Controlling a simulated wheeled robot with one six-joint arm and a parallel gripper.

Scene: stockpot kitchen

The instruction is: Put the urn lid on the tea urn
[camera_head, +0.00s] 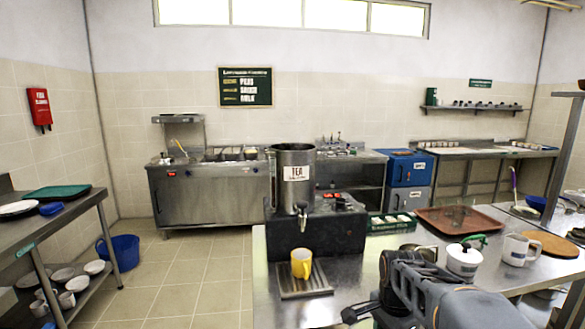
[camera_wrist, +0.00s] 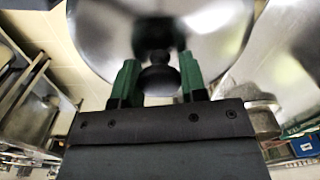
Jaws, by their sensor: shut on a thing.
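The tea urn (camera_head: 293,185) is a tall steel cylinder with a "TEA" label and a front tap, standing at the left end of the steel counter. Its top shows a rim with no lid on it. In the wrist view, the urn lid (camera_wrist: 215,42) is a wide shiny steel disc with a black knob (camera_wrist: 158,80). My gripper (camera_wrist: 156,68) has its green fingers shut on either side of the knob. In the head view my arm is at the lower right, well right of the urn; I cannot clearly make out the held lid there.
A yellow mug (camera_head: 301,263) stands on a drip tray below the tap. A black box (camera_head: 345,225) adjoins the urn.

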